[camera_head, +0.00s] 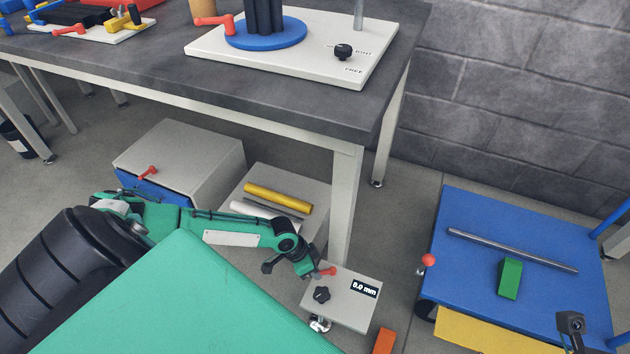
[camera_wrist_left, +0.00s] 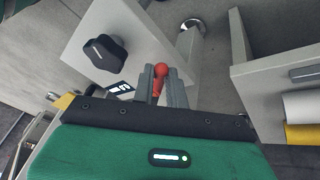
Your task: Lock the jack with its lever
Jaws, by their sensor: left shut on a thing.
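The jack (camera_head: 340,312) is a light grey block with a black star knob (camera_head: 321,294) and a display reading 0.0 mm (camera_head: 364,289). It is below the workbench, beside its front leg. Its red lever (camera_head: 328,271) is at the top rear edge. My left gripper (camera_head: 313,274) reaches in from the left and is shut on the lever. In the left wrist view the red lever (camera_wrist_left: 160,78) is between the two grey fingers, and the black knob (camera_wrist_left: 105,52) is to their left. The fingers hide part of the lever. My right gripper is not identifiable in view.
The workbench (camera_head: 300,110) stands above, its leg (camera_head: 345,205) close behind the jack. A grey cabinet (camera_head: 190,150) and a low box with yellow and white rolls (camera_head: 277,198) lie behind my arm. A blue cart (camera_head: 480,215) with a rod and green block stands right.

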